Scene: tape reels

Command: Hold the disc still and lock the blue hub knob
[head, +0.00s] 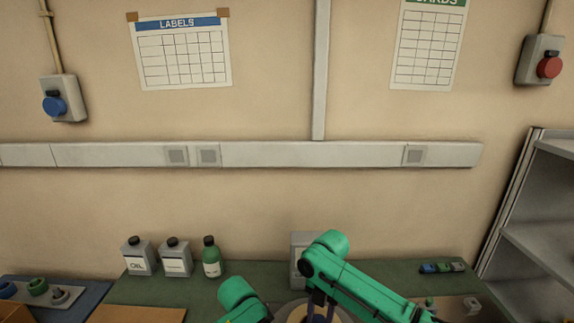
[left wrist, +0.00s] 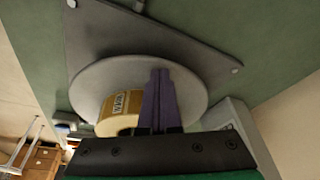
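In the left wrist view a flat grey disc (left wrist: 85,92) fills the middle, in front of a dark grey plate (left wrist: 120,30). A tan roll with a "WHEN"-like label (left wrist: 118,112) sits against the disc's face. My left gripper's purple fingers (left wrist: 158,98) reach over the disc beside the roll, close together; I cannot tell whether they grip its edge. In the head view a pale round piece of the reel (head: 298,314) shows at the bottom edge, mostly hidden by my green right arm. A dark purplish part of that arm (head: 318,298) points down over it. I cannot make out the blue hub knob.
A green bench (head: 205,292) carries two grey cans (head: 139,262), a green bottle (head: 211,260) and small coloured blocks (head: 442,267). Grey shelves (head: 540,215) stand right. A blue wall button (head: 54,106) is far off.

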